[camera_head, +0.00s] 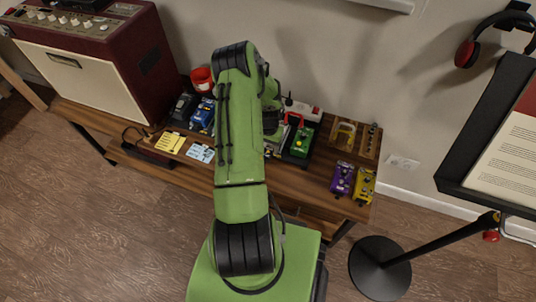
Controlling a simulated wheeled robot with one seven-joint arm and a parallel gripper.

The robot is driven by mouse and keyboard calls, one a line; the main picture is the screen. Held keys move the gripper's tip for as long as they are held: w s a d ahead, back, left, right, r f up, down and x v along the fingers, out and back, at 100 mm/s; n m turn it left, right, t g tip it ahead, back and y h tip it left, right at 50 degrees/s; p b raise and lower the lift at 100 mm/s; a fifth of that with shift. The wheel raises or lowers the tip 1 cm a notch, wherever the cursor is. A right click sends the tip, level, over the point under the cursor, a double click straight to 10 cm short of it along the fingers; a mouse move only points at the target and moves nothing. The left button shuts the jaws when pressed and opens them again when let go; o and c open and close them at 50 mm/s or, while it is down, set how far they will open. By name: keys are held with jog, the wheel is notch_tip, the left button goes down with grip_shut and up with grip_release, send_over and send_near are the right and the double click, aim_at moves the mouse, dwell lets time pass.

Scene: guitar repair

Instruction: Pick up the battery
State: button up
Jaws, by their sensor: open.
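I cannot make out the battery in the head view; it may be too small to tell or hidden by my arm. My gripper (271,127) shows only in part, low over the middle of the wooden bench (318,189), behind my green arm. It is open; its fingertips are hard to make out, and I cannot tell what lies directly under it. A green pedal (301,142) is just to its right.
A red amplifier (85,60) stands at the bench's left. Blue (202,115), purple (342,179) and yellow (363,186) pedals, a red cup (202,78) and a wooden tray (340,147) are on the bench. A music stand (380,268) stands at right.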

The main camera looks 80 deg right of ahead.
aim_at(268, 153)
notch_tip(268, 153, down, 3)
jog(key=shift+r, duration=0.35)
jog(key=shift+c, duration=0.5)
grip_shut()
jog(key=shift+r, duration=0.1)
